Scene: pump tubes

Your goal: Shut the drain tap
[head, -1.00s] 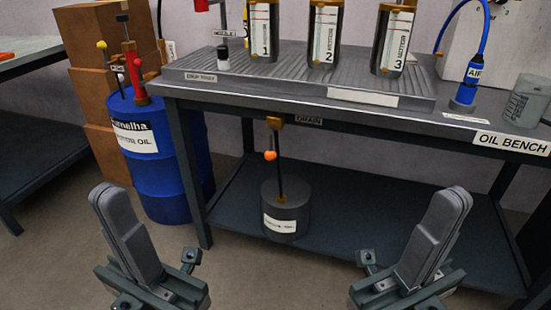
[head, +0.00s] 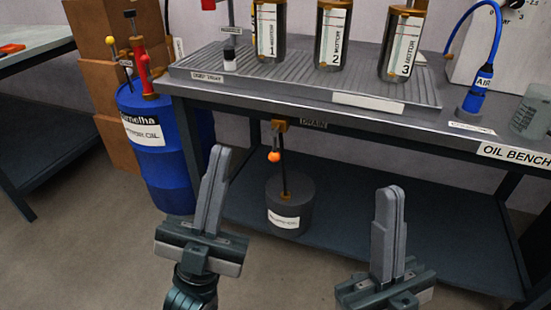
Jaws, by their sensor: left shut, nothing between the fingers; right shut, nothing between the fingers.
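The drain tap (head: 279,126) is a small brass fitting under the front edge of the oil bench, beside a DRAIN label (head: 314,124). An orange knob (head: 274,156) hangs just below it, in front of a dark pipe (head: 284,180) running down to a dark drum (head: 290,203) on the lower shelf. My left gripper (head: 222,150) is shut and empty, upright, to the left of the knob and apart from it in the picture. My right gripper (head: 390,190) is shut and empty, lower and to the right of the drum.
A blue oil barrel (head: 158,170) stands at the bench's left end, close behind my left gripper in the picture. The bench top (head: 300,93) overhangs the tap and holds several bottles. The lower shelf (head: 420,240) is mostly bare right of the drum.

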